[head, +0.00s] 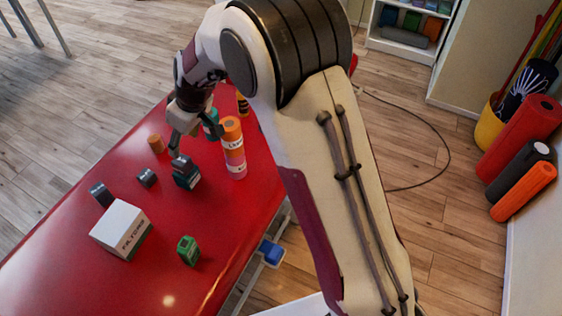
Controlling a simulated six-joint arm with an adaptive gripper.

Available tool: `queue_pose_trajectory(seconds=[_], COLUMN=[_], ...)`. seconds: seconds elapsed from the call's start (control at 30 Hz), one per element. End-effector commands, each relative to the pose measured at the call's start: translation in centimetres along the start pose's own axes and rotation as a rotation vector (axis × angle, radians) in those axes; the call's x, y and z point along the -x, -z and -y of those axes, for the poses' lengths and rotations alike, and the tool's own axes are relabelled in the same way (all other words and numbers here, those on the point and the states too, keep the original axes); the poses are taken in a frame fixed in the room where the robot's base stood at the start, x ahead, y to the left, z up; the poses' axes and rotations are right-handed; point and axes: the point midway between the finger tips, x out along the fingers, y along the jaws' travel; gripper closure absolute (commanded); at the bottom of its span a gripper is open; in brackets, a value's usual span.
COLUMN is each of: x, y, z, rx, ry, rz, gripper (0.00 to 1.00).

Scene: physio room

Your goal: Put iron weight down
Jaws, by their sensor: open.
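My gripper (179,143) hangs over the far part of the red padded table, pointing down, its jaws open. Just below it, a dark teal block-like item (187,180) with a dark top stands on the table; I cannot tell whether the fingers touch it. Two small dark grey pieces lie to its left, one nearer (147,178) and one farther left (101,195). Any of these dark pieces could be the iron weight; I cannot tell which. No object shows clearly between the fingers.
The table's left front is clear. Rolled mats (520,140) stand far right.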

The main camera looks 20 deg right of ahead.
Motion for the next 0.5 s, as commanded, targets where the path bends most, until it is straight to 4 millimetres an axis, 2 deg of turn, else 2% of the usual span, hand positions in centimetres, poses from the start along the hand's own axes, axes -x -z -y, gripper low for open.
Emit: queue_pose_trajectory(seconds=[0.17,0.27,0.5], x=[1.1,2.5,7.8], y=[-0.2,-0.6,-2.3], z=[-0.1,-0.1,-0.2], rx=[-0.012,-0.026,-0.091], ry=[-0.005,-0.012,-0.038], rz=[-0.003,-0.005,-0.014], gripper=[0.52,0.52,0.52])
